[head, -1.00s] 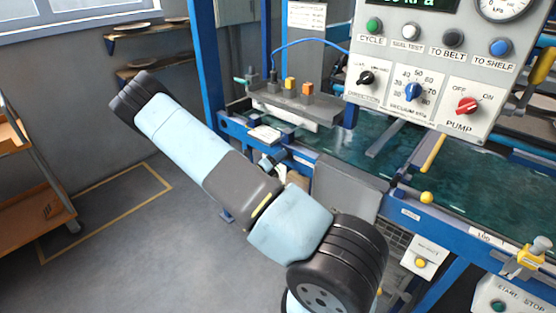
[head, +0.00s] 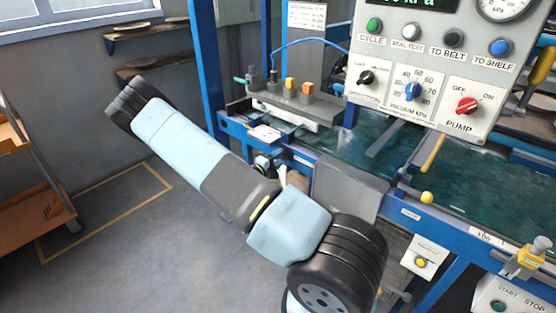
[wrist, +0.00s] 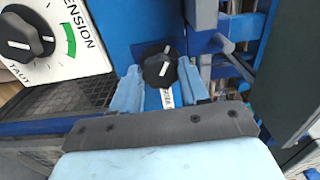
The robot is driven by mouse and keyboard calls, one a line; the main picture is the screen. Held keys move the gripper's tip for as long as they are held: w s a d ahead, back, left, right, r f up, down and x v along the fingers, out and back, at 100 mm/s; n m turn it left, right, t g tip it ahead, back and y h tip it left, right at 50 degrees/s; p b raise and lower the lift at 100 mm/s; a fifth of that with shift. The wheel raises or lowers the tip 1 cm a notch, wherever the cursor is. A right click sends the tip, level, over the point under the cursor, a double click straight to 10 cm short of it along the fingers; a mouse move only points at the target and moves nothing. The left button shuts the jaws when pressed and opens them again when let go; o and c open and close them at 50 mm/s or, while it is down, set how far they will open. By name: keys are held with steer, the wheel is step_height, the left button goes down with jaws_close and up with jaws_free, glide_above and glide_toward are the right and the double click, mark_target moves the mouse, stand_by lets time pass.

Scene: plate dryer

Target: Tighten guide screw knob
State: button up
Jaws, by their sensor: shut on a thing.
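The black guide screw knob (wrist: 160,70), with a white pointer line, shows in the middle of the wrist view. My gripper (wrist: 160,80) has its two light blue fingers on either side of the knob and is shut on it. A small white label (wrist: 167,98) with dark lettering lies just below the knob, between the fingers; I cannot read it fully. In the head view my own arm crosses the middle and largely hides my gripper and the knob.
A second black knob (wrist: 25,38) sits on a white tension plate (wrist: 78,62) with a green arc, left of my gripper. A dark panel (wrist: 280,65) stands at right. In the head view, the control panel (head: 445,95) overhangs the green belt (head: 350,140). Open floor lies left.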

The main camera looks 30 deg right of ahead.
steer(key=shift+w, duration=0.1)
steer(key=o, duration=1)
steer(key=shift+f, duration=0.1)
steer(key=shift+a, duration=0.1)
steer(key=v, duration=1.3)
steer(key=shift+a, duration=0.3)
